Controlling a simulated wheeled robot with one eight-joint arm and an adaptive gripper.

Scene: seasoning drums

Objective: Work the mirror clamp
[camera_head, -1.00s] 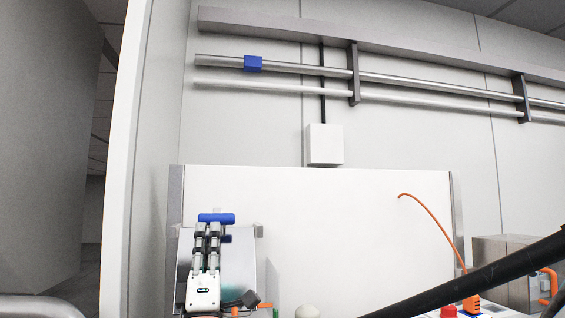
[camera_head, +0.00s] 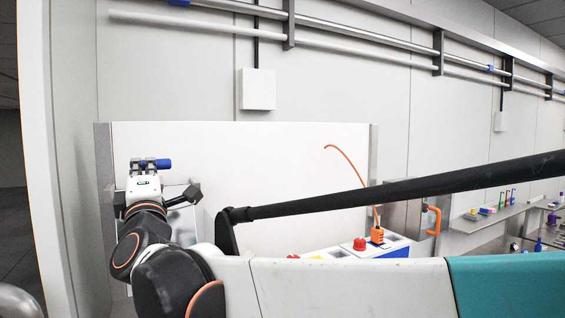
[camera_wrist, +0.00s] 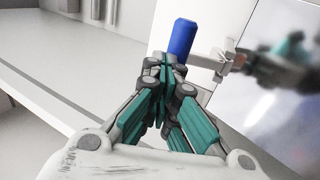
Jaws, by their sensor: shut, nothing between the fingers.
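The mirror clamp's blue handle (camera_head: 166,163) shows at the left of the head view, in front of the white panel. In the wrist view the handle (camera_wrist: 183,37) stands just beyond my fingertips, joined to a metal clamp arm (camera_wrist: 215,61). The mirror (camera_wrist: 266,88) is at the right and reflects my gripper. My gripper (camera_wrist: 167,68) is shut and empty, its teal fingers together just before the handle's lower end. I cannot tell whether they touch it. In the head view my gripper (camera_head: 149,166) partly covers the handle, and my arm hides most of the mirror (camera_head: 182,220).
A control box with a red button (camera_head: 360,243) and an orange cable (camera_head: 347,163) stands right of the clamp. A metal box with an orange handle (camera_head: 432,220) is beyond it. The white panel (camera_head: 270,165) closes the back. A bare ledge (camera_wrist: 55,95) runs left.

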